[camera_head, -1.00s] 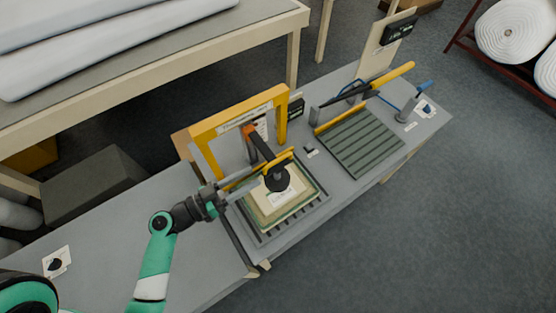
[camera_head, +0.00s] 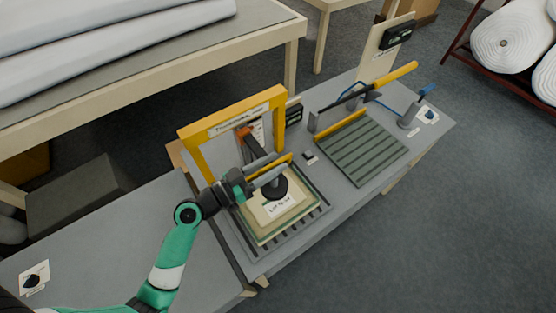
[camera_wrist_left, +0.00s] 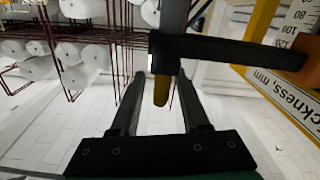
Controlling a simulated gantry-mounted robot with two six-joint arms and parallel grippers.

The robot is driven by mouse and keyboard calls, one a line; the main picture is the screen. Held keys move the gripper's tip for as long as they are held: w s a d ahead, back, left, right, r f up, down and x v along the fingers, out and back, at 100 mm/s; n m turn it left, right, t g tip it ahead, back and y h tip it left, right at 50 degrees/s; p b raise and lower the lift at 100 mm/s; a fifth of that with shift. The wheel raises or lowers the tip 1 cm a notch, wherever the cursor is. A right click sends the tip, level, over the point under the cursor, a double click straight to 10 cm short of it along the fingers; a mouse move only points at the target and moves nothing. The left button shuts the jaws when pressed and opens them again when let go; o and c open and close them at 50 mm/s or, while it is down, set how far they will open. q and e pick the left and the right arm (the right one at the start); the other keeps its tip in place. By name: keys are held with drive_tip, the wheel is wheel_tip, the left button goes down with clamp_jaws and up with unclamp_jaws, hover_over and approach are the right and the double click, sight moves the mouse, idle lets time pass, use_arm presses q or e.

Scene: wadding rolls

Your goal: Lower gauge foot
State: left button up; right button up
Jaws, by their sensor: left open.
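The thickness gauge has a yellow frame (camera_head: 190,150), a dark arm with an orange pointer (camera_head: 243,131), and a round black foot (camera_head: 277,189). The foot is over a labelled pad sample (camera_head: 262,213); I cannot tell whether it touches. A yellow handle (camera_head: 284,160) shows beside my left gripper (camera_head: 279,166). In the left wrist view, the open fingers (camera_wrist_left: 161,76) lie either side of the handle's yellow tip (camera_wrist_left: 161,91), with no clear contact. The dark gauge arm (camera_wrist_left: 225,51) crosses above, ending at the orange pointer (camera_wrist_left: 292,65). My right gripper is out of view.
The gauge stands on a grey bench (camera_head: 120,232). Right of it are a ribbed green plate (camera_head: 362,148) with a yellow-handled lever (camera_head: 398,74) and a dark display (camera_head: 398,35). A table with white rolls (camera_head: 120,55) stands behind. The bench's left part is mostly clear.

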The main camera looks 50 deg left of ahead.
use_arm(q)
drive_tip(key=shift+w+d, duration=0.2)
drive_tip(key=shift+w, duration=0.7)
clamp_jaws()
drive_tip(key=shift+f, duration=0.1)
idle(0.7)
